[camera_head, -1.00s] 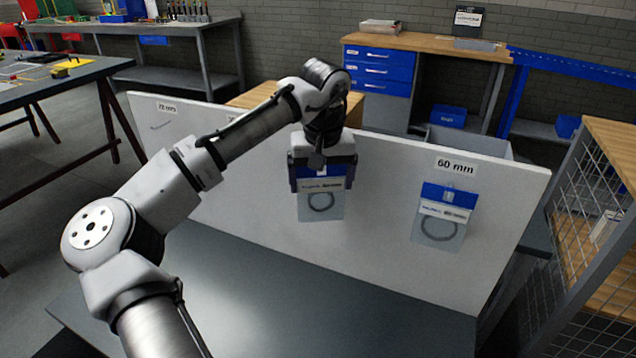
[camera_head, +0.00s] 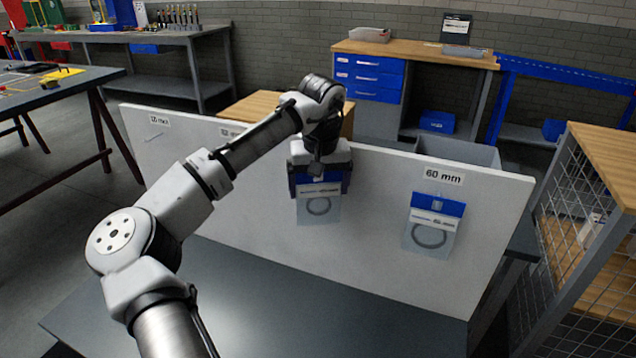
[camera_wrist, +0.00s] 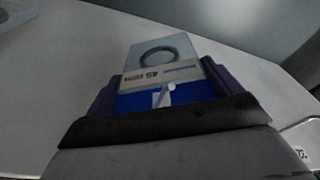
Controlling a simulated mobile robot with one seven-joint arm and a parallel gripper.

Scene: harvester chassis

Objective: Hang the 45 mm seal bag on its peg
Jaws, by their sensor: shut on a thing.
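The 45 mm seal bag (camera_head: 319,207) has a blue header and a clear pouch with a dark ring seal. It hangs upright against the white board (camera_head: 375,250), and its "45" label shows upside down in the wrist view (camera_wrist: 155,75). My gripper (camera_head: 320,180) is shut on the bag's blue header, with a dark finger on each side; it also shows in the wrist view (camera_wrist: 165,95). A pale peg (camera_wrist: 164,95) with a rounded tip stands out in front of the header there. It appears to pass through the header's slot, but I cannot tell for certain.
A similar bag (camera_head: 433,226) hangs to the right under the "60 mm" label (camera_head: 443,177). An empty peg (camera_head: 154,137) is at the board's far left. A mesh-sided shelf (camera_head: 590,240) stands at the right. The grey bench top (camera_head: 270,300) is clear.

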